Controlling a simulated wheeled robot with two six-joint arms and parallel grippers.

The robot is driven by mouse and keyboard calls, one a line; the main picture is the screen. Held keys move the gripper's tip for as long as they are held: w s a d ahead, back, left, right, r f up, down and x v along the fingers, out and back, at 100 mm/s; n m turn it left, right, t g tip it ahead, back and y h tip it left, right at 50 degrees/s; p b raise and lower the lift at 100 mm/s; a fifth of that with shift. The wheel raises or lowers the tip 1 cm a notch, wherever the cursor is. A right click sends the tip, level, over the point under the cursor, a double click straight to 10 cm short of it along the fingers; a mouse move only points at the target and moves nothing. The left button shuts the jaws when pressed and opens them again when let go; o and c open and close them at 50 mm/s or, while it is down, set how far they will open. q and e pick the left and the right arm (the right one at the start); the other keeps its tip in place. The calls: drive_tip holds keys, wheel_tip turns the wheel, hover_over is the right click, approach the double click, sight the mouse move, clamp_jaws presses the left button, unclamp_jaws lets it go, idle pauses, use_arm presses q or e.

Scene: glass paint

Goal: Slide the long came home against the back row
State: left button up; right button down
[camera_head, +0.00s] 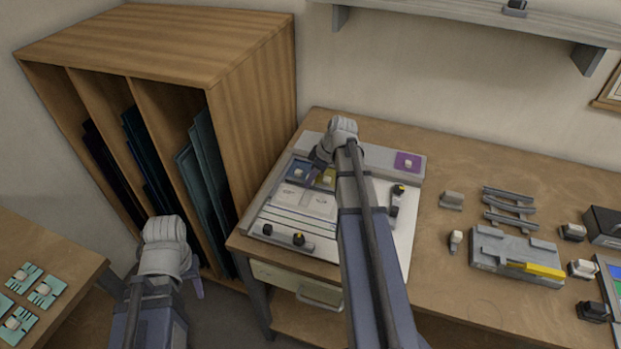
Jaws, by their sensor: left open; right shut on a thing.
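My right gripper (312,182) is shut at the front edge of the back row of glass on the pale work board (402,232). The row shows a blue pane (297,170) and an olive-yellow pane (327,178). The long came, a thin grey strip (290,184), seems to run along that front edge in the jaws; its contact and any gap are too small to tell. Pale clear panes (319,204) lie in front of it. My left gripper (197,288) is open and empty, left of the bench and low.
A purple pane (409,160) sits on the board's back ledge. Dark-knobbed blocks stand at the board's front (298,239) and right (397,196). A rack of short strips (508,202) and a grey block with a yellow bar (515,255) lie right. A wooden cabinet (251,110) stands left.

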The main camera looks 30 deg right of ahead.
drive_tip(key=c, duration=0.6)
unclamp_jaws()
drive_tip(key=shift+w+d, duration=0.1)
drive_tip(key=shift+d, duration=0.05)
drive_tip(key=shift+r, duration=0.15)
drive_tip(key=shift+w+d+r+p, duration=0.1)
drive_tip(key=shift+r+p, duration=1)
drive_tip(key=shift+p, duration=0.15)
drive_tip(key=shift+r+p, duration=2.3)
drive_tip(key=shift+a, duration=0.2)
